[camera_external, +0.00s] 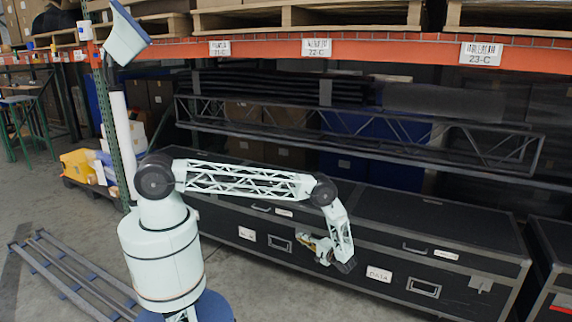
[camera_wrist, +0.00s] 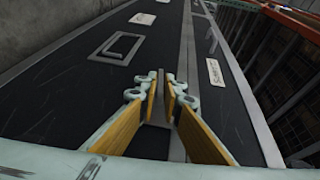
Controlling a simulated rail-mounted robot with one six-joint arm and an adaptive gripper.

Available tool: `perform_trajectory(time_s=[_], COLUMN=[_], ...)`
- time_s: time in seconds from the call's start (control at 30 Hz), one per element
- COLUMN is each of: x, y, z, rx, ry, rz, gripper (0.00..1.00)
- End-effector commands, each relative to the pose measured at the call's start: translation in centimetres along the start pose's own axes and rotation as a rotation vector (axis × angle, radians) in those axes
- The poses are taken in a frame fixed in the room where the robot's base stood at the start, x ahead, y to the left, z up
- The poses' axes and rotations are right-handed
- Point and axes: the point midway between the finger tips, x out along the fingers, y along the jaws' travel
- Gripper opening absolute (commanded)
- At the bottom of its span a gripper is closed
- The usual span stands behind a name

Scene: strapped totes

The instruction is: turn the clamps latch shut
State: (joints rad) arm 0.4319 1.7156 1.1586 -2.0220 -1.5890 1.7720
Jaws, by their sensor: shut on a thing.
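A long black case (camera_external: 440,225) with grey metal edging stands under the rack, and its front fills much of the wrist view (camera_wrist: 75,75). My gripper (camera_external: 306,240) is at the case front, near the seam below the lid. In the wrist view my gripper (camera_wrist: 162,84) has its two orange-lined fingers closed around a thin grey upright piece, the clamp latch (camera_wrist: 159,100). Only a narrow strip of the latch shows between the fingers. Its exact turn angle cannot be told. In the external view the latch is hidden by my gripper.
A recessed handle (camera_external: 424,288) and a "DATA" label (camera_external: 379,274) are on the case front. Another dark case (camera_external: 552,262) stands close at the right. An orange rack beam (camera_external: 380,50) runs above. Blue-grey rails (camera_external: 70,275) lie on the floor at left.

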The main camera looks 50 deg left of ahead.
Motion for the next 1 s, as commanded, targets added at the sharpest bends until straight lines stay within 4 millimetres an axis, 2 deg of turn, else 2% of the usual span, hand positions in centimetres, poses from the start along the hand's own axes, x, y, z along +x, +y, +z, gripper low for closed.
perform_trajectory(time_s=[0.4,0.93,0.97,1.0], x=[-0.01,0.01,0.02,0.02], y=[0.02,-0.01,-0.01,-0.02], z=[-0.23,-0.24,-0.24,-0.23], rx=[0.038,0.043,0.043,0.044], ry=[0.003,0.003,0.003,0.003], rz=[-0.099,-0.111,-0.111,-0.111], gripper=[0.0,0.0,0.1,0.13])
